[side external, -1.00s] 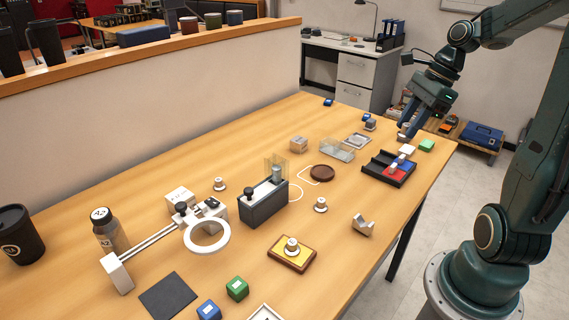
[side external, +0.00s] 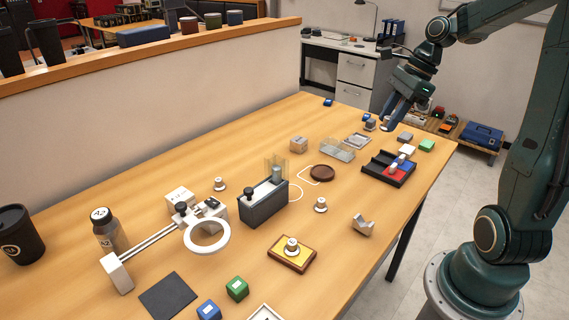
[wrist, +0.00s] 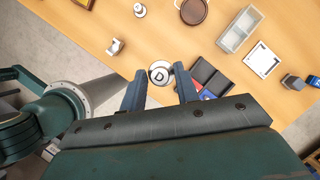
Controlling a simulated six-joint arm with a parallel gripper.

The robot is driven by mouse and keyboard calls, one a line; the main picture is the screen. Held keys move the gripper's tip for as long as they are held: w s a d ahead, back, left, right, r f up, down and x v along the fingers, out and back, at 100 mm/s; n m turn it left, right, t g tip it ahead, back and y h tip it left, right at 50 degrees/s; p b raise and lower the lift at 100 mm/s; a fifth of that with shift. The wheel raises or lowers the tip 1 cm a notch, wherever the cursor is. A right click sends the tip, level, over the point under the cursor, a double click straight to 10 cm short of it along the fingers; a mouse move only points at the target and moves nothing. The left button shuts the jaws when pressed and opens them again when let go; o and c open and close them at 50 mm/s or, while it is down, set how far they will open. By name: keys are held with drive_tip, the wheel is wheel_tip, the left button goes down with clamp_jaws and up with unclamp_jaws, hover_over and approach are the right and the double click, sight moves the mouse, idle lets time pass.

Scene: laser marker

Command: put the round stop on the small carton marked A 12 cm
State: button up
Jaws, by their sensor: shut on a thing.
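My gripper (side external: 387,127) is raised above the far right part of the table. In the wrist view my gripper (wrist: 160,88) has its two blue-grey fingers on either side of a round pale piece marked D (wrist: 160,73), which it holds; this looks like the round stop. In the side view the held piece is too small to make out. A small cardboard-coloured carton (side external: 298,144) sits on the table past the clear tray, left of my gripper; its marking is not readable.
A black tray (side external: 402,180) with red and blue parts lies below my gripper. A dark machine (side external: 263,205) stands mid-table.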

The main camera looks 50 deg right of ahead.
drive_tip(key=w+a, duration=0.4)
drive_tip(key=w, duration=1)
hover_over(175, 195)
drive_tip(key=s+d, duration=0.1)
wheel_tip(175, 195, down, 7)
drive_tip(key=shift+s+r+m, duration=0.15)
drive_tip(key=shift+m, duration=0.15)
drive_tip(key=shift+s+d+f, duration=0.1)
drive_tip(key=shift+f, duration=4.05)
clamp_jaws()
drive_tip(key=o, duration=0.9)
unclamp_jaws()
drive_tip(key=shift+o, duration=0.5)
drive_tip(key=shift+r, duration=0.25)
